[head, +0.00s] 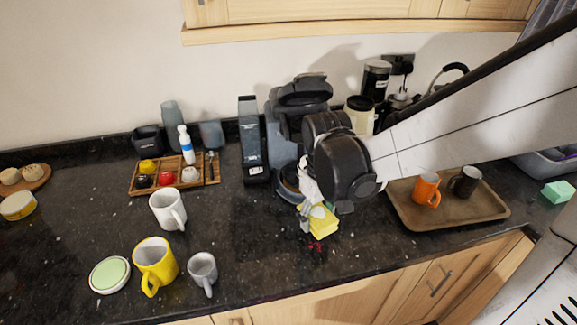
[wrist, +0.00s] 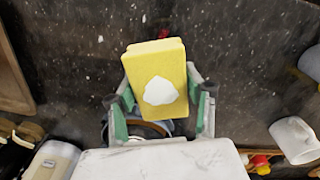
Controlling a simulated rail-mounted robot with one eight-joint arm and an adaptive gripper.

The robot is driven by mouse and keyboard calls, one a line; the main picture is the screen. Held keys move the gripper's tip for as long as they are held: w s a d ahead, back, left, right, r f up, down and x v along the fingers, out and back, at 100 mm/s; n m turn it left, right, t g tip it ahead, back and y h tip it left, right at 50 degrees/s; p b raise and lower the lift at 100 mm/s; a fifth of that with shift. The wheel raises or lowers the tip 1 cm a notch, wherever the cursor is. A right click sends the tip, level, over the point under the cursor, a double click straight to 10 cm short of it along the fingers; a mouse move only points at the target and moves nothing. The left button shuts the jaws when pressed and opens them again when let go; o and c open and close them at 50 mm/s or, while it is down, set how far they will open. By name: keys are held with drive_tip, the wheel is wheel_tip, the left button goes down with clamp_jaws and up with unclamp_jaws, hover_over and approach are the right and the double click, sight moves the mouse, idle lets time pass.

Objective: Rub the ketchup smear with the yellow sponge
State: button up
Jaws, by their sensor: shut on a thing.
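The yellow sponge (head: 321,222) is between the fingers of my gripper (head: 317,212), near the front edge of the counter. In the wrist view the sponge (wrist: 155,60) sits squarely between the two green-padded fingers of my gripper (wrist: 160,103), and a white patch (wrist: 160,91) lies on its face. The ketchup smear (head: 317,246) shows as small dark red spots just in front of the sponge. A bit of the smear (wrist: 164,33) shows beyond the sponge's far edge in the wrist view; the sponge may hide more. I cannot tell whether the sponge touches the counter.
A brown tray (head: 447,220) with an orange mug (head: 426,189) and a dark mug (head: 464,181) is to the right. A coffee machine (head: 287,120) stands behind my gripper. White, yellow and grey mugs stand to the left. The counter between them and the smear is clear.

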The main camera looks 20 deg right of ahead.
drive_tip(key=shift+r+p, duration=0.6)
drive_tip(key=shift+r, duration=0.55)
